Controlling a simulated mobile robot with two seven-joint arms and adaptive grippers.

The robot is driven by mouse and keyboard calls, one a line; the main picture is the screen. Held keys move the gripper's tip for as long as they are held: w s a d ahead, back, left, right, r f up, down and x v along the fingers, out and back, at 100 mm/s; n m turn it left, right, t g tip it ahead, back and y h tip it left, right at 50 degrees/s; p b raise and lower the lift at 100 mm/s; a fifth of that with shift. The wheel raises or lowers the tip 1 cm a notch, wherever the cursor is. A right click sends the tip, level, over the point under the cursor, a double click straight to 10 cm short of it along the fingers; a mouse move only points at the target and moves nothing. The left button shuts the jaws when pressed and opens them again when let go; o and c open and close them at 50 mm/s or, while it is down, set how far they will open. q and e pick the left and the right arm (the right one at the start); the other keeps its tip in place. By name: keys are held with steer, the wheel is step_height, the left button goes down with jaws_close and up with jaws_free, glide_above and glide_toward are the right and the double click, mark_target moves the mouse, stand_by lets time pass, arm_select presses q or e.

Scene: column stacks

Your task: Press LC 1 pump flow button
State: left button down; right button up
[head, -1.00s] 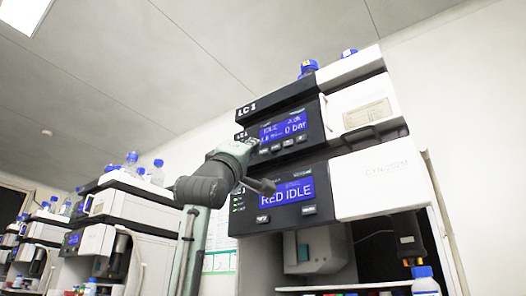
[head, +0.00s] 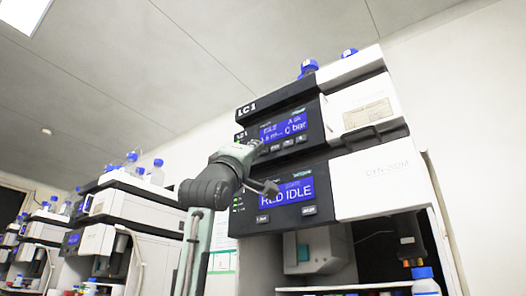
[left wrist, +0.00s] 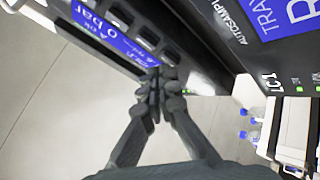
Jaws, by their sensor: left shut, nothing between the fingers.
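The LC 1 pump module (head: 327,120) has a dark front with a lit blue display (head: 283,127), reading IDLE and a bar value. A row of small buttons (head: 288,143) runs below the display. In the left wrist view the display (left wrist: 110,35) and buttons (left wrist: 147,37) show tilted. My left gripper (head: 257,146) is at the left end of this row. Its fingers (left wrist: 157,80) are shut and empty, with the tips close to the end button (left wrist: 170,57). I cannot tell whether they touch it. My right gripper is not in view.
Below the pump is the autosampler module (head: 286,195), with its own display and buttons; its label also shows in the left wrist view (left wrist: 268,18). Blue-capped bottles (head: 308,67) stand on top. More instrument stacks (head: 125,215) stand at the left.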

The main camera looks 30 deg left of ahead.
arm_select(q)
steer(key=shift+w, duration=0.45)
stand_by(0.3)
stand_by(0.3)
steer(key=shift+s, duration=0.85)
steer(key=s+b, duration=0.1)
steer(key=s, duration=0.4)
steer(key=shift+a+b, duration=0.2)
steer(key=shift+b, duration=0.1)
steer(key=shift+f, duration=0.1)
stand_by(0.5)
